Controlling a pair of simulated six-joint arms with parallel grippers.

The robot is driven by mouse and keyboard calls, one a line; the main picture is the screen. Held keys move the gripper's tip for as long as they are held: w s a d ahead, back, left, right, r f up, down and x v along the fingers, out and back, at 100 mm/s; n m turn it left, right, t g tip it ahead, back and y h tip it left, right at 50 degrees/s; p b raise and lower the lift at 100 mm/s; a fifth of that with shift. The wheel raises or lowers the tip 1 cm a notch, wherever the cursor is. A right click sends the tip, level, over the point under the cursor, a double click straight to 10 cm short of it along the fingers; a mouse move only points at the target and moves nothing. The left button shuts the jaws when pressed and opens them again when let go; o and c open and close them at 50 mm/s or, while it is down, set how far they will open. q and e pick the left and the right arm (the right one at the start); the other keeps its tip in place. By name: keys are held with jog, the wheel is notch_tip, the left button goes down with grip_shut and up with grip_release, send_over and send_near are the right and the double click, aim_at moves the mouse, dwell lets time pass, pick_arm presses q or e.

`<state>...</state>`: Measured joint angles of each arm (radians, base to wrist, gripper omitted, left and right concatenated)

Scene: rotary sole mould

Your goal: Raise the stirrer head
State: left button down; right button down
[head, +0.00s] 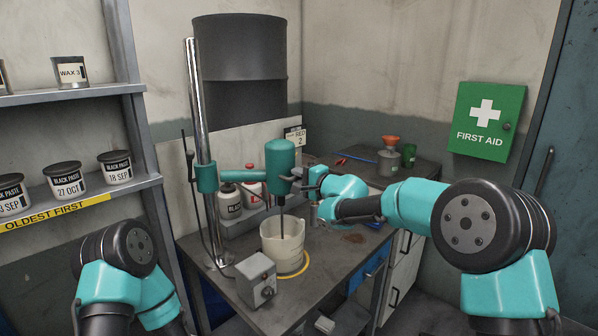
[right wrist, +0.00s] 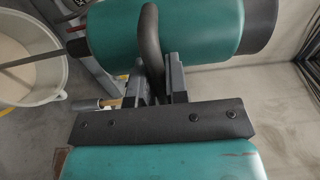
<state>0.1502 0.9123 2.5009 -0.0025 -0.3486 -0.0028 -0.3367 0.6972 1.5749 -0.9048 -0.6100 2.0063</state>
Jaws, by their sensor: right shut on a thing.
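The stirrer head (head: 280,156) is a teal cylinder on a teal arm clamped to a tall chrome column (head: 197,100). Its thin shaft (head: 282,203) points down into a white bucket (head: 270,243); the shaft's lower end is hidden inside. My right gripper (head: 300,180) is at the head's right side. In the right wrist view the teal head (right wrist: 200,30) lies across the top, and my right gripper (right wrist: 158,86) is shut on its curved black handle (right wrist: 150,42). My left arm shows at the lower left, but its gripper is out of view.
A grey control box (head: 257,280) stands in front of the bucket on the bench. White bottles (head: 229,201) stand behind it. A shelf with black paste tubs (head: 68,178) is on the left. A green first aid box (head: 485,121) hangs at the right.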

jog(key=shift+r, duration=0.1)
notch_tip(320, 180, up, 20)
jog(key=shift+r, duration=0.2)
dwell(3.4)
jog(key=shift+s+d+r, duration=0.1)
jog(key=c, duration=1.4)
grip_release()
jog(key=o, duration=0.4)
jog(key=shift+c, duration=0.2)
jog(key=shift+f, duration=0.25)
